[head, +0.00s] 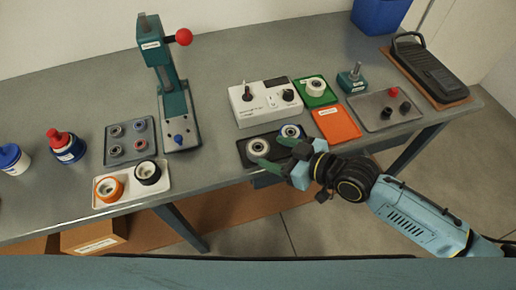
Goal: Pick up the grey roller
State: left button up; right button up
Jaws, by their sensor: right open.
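The grey roller (258,147), a light ring with a dark centre, lies at the left of a dark mat (245,160) near the table's front edge. A blue-rimmed roller (290,131) is on the same mat, to its right. My right gripper (267,153) comes in from the right, with its teal fingers open beside the grey roller. One finger is at the roller's front edge and the other is between the two rollers. I cannot tell whether either finger touches it. My left gripper is not in view.
A white control box (265,101) stands behind the mat. An orange card (337,124) and a green mat with a white roller (315,86) are to the right. A white tray (130,192) with orange and black rollers and a teal press (163,75) are to the left.

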aim_at(262, 150)
jog(key=x, duration=0.4)
jog(key=shift+w+a+f, duration=0.1)
jog(key=shift+a+f, duration=0.2)
jog(key=c, duration=0.8)
jog(key=shift+r, duration=0.1)
